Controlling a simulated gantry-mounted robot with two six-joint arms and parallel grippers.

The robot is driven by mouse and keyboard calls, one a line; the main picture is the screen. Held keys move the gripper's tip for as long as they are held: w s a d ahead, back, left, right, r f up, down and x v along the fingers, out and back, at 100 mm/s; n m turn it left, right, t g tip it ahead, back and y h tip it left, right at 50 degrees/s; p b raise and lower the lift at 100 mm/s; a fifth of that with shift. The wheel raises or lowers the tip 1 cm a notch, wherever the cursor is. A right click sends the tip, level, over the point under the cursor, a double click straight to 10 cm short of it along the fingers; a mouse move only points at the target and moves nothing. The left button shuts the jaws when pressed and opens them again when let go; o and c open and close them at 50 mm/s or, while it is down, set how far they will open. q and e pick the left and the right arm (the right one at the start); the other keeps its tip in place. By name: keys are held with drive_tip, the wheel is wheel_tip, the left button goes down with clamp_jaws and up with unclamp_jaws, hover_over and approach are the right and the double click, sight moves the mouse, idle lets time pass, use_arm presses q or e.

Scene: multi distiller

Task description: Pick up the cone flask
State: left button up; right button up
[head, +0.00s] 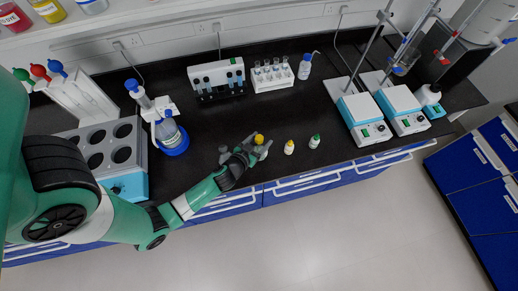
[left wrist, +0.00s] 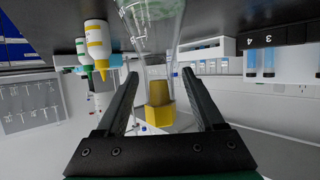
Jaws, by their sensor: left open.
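The cone flask (head: 262,153) stands near the front edge of the black bench in the head view, partly hidden by my left gripper (head: 241,148). Its yellow stopper shows on top. In the left wrist view, which is upside down, the clear glass flask (left wrist: 152,32) widens toward the picture's top. Its yellow stopper and neck lie between the two black fingers of my left gripper (left wrist: 158,77). The gripper is open, with gaps visible on both sides of the stopper. My right gripper is in neither view.
A yellow-capped bottle (head: 289,147) and a green-capped bottle (head: 314,141) stand right of the flask. Tube racks (head: 272,80) are at the back. A blue-based wash bottle (head: 170,136) and a heating block (head: 127,183) are left. Hotplates (head: 364,119) are right. The bench middle is clear.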

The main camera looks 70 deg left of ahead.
use_arm(q)
drive_tip(key=shift+x, duration=1.1)
clamp_jaws()
idle(0.5)
